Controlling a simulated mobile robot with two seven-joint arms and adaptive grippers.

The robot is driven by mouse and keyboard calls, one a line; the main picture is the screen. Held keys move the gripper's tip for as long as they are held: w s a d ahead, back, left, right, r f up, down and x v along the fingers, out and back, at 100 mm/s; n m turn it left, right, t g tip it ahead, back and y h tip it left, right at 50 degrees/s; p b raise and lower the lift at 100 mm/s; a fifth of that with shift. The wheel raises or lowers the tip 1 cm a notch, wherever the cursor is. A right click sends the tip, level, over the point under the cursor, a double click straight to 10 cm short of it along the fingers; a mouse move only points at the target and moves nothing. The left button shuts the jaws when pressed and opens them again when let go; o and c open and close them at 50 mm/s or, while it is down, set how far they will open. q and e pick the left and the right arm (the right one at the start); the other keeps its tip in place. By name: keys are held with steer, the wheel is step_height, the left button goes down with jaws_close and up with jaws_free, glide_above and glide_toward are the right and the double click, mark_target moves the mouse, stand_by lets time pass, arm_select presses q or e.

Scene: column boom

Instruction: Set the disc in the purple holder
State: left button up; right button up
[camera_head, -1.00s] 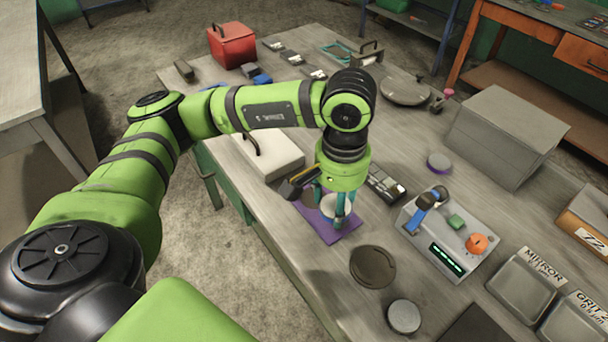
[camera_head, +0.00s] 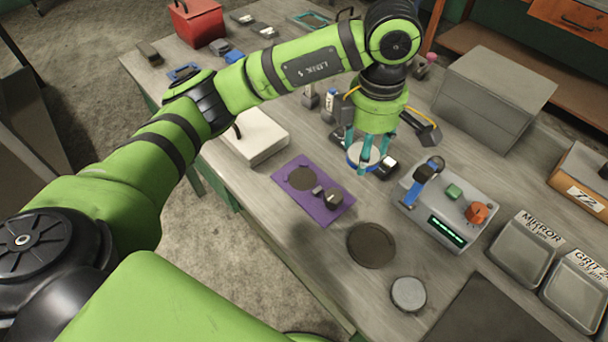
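The purple holder (camera_head: 285,178) is a flat plate lying on the bench, with a dark round spot at its left and small dark grey fittings (camera_head: 333,197) at its right. My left gripper (camera_head: 364,158) points down to the right of and behind the holder. Its teal fingers are around a pale disc (camera_head: 360,154) with a blue rim, which appears gripped and apart from the holder. The exact finger contact and its height above the bench are hard to judge. My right gripper is not in view.
A control box (camera_head: 447,215) with blue lever and orange knob stands close to the right. A dark round pad (camera_head: 371,245) and a grey puck (camera_head: 408,293) lie in front. A white case (camera_head: 256,138) is at left, a large grey box (camera_head: 490,95) at back right.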

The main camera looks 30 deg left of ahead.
arm_select(q)
steer(key=p, duration=0.3)
glide_above(303, 180)
step_height(303, 180, down, 6)
steer(key=shift+w+d+f, duration=0.1)
steer(key=shift+f, duration=0.05)
step_height(303, 180, down, 4)
steer(key=shift+r+p, duration=0.15)
steer(key=shift+p, duration=0.3)
steer(key=shift+f, duration=0.25)
steer(key=shift+f, duration=0.2)
steer(key=o, duration=1.5)
steer(key=shift+r, duration=0.15)
